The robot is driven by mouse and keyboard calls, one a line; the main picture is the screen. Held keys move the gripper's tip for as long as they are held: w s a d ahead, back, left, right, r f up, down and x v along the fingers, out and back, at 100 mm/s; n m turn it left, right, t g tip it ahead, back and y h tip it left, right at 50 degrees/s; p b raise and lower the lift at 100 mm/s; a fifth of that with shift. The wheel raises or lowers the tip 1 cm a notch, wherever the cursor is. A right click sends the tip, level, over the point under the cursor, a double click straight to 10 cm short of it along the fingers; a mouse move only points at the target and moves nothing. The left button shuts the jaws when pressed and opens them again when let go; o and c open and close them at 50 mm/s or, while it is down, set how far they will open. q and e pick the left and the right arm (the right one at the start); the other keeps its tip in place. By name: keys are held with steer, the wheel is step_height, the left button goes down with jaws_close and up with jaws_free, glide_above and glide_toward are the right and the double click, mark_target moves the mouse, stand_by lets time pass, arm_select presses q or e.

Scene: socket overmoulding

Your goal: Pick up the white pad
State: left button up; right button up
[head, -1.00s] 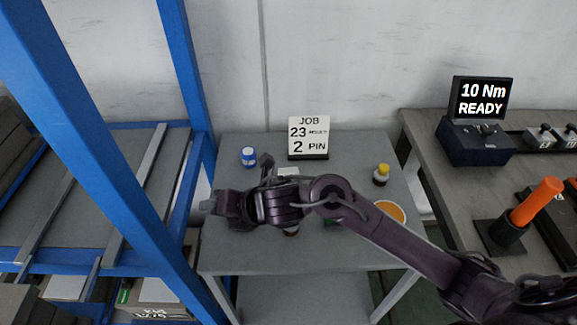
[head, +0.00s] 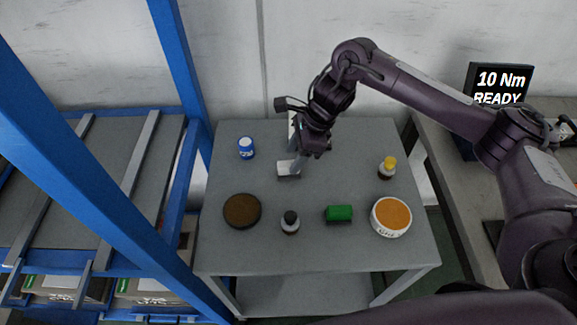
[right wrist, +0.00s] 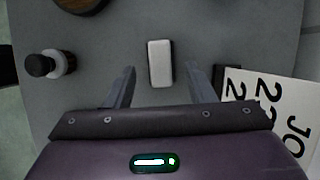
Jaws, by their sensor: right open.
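The white pad (head: 286,169) is a small pale block lying flat on the grey table, near its middle toward the back. In the right wrist view the white pad (right wrist: 160,63) lies lengthwise just ahead of the fingers, with a gap on each side. My right gripper (head: 299,164) points down over the table right by the pad and partly hides it in the head view. In the right wrist view the right gripper (right wrist: 174,75) is open and empty, with one finger to each side of the pad's line. My left gripper is not in view.
On the table (head: 225,182) stand a blue-and-white jar (head: 246,148), a brown disc (head: 242,210), a black-capped bottle (head: 290,222), a green block (head: 339,213), an orange-topped tub (head: 391,216) and a yellow-capped bottle (head: 387,168). The job sign (right wrist: 275,115) stands close behind the gripper.

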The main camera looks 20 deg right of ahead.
steer(key=shift+p+x, duration=0.3)
steer(key=shift+x, duration=1.65)
steer(key=c, duration=0.8)
steer(key=shift+r, duration=0.1)
steer(key=shift+w+r, duration=0.1)
steer(key=shift+r, duration=0.5)
step_height(320, 180, up, 8)
steer(key=shift+f+b, duration=0.1)
steer(key=shift+b, duration=0.25)
step_height(320, 180, up, 11)
steer(key=p, duration=0.2)
glide_above(289, 163)
steer(key=shift+f, duration=0.1)
